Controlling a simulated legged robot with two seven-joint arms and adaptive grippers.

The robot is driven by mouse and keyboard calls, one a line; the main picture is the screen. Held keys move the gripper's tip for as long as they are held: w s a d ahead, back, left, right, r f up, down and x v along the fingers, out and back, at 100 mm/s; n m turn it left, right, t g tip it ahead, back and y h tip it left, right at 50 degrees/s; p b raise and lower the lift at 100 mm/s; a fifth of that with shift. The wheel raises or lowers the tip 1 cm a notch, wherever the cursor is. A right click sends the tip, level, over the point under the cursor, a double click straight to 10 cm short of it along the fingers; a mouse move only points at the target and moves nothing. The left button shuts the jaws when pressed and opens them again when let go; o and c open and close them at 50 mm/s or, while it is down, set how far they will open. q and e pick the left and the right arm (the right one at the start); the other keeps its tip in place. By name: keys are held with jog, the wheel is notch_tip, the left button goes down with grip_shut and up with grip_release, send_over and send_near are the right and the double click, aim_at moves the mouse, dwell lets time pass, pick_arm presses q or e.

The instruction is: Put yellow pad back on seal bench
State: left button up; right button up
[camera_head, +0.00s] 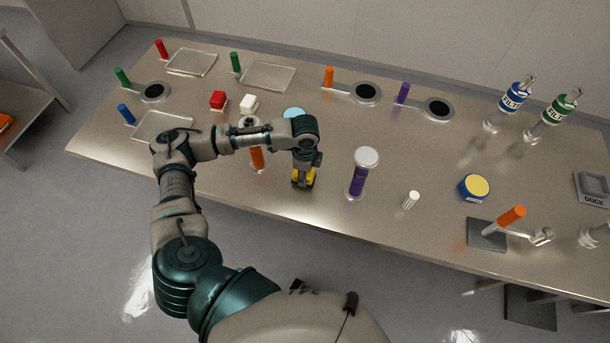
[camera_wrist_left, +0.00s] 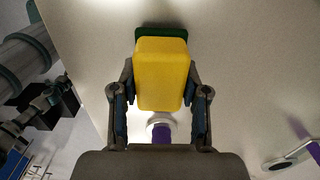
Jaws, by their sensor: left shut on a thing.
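The yellow pad (camera_head: 303,178) is held in my left gripper (camera_head: 304,170), over the near part of the steel bench (camera_head: 240,193). In the left wrist view the yellow pad (camera_wrist_left: 163,75) fills the space between the two fingers of my left gripper (camera_wrist_left: 160,88), which is shut on it. A dark green part shows behind the pad's far end. Whether the pad touches the bench top is hard to tell. My left forearm hides part of the bench behind it. My right gripper does not show clearly in either view.
A purple cylinder with a white cap (camera_head: 357,180) stands just right of the pad, and an orange one (camera_head: 257,158) to its left.

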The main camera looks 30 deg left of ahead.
pick_arm(q)
jog(key=shift+f, duration=0.85)
jog(key=o, duration=1.1)
jog(key=shift+r, duration=0.1)
jog(key=shift+w+r, duration=0.1)
jog(key=shift+r, duration=0.15)
notch_tip(320, 180, up, 12)
jog(key=shift+f+p, duration=0.25)
jog(key=shift+p, duration=0.2)
